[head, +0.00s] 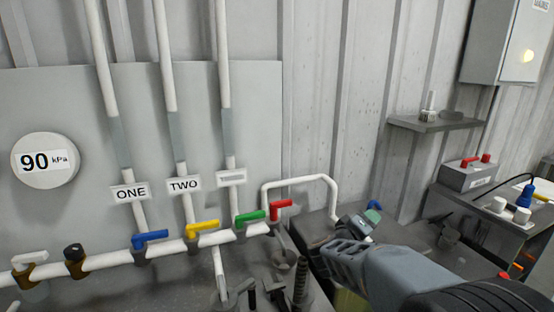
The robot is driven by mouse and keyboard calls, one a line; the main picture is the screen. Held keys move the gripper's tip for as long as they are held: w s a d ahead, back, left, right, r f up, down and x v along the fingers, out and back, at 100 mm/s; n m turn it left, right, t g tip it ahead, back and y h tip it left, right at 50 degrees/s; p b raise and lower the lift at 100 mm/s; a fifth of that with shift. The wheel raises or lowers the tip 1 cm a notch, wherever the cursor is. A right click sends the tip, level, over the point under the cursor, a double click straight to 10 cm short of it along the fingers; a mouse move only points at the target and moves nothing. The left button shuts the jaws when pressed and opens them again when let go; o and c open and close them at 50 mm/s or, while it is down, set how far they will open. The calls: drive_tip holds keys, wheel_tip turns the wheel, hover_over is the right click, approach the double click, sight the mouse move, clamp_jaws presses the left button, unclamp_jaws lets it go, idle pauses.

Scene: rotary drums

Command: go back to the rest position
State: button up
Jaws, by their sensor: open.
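My gripper (356,224) is in the head view, right of centre and low, at the end of my dark grey arm, which comes in from the lower right. The gripper is open, and I see nothing held in it. It is in front of a dark bench or box top, to the right of the red valve handle (281,209) and apart from it in the picture. The arm hides part of the surface behind it.
A white pipe carries blue (151,237), yellow (202,228) and green (250,216) valve handles. A wall shelf (435,124) and a bench with a red-terminal box (468,175) stand right. A blue-green piece (373,214) is beside the gripper.

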drive_tip(key=s+a+n+t+y, duration=0.1)
drive_tip(key=s+a+t+y, duration=0.15)
drive_tip(key=a+y, duration=0.95)
drive_tip(key=s+d+f+m+g, duration=0.1)
drive_tip(key=s+f+g, duration=0.1)
drive_tip(key=s, duration=0.4)
drive_tip(key=s+f+m+g, duration=0.2)
drive_tip(key=s+f+g, duration=0.1)
drive_tip(key=s, duration=0.3)
drive_tip(key=s+d+f+m+g+y, duration=0.1)
drive_tip(key=s+f+g, duration=0.1)
drive_tip(key=s+g, duration=0.2)
drive_tip(key=s, duration=0.3)
drive_tip(key=shift+d+f+m+g, duration=0.35)
drive_tip(key=shift+f+m, duration=0.05)
idle(4.5)
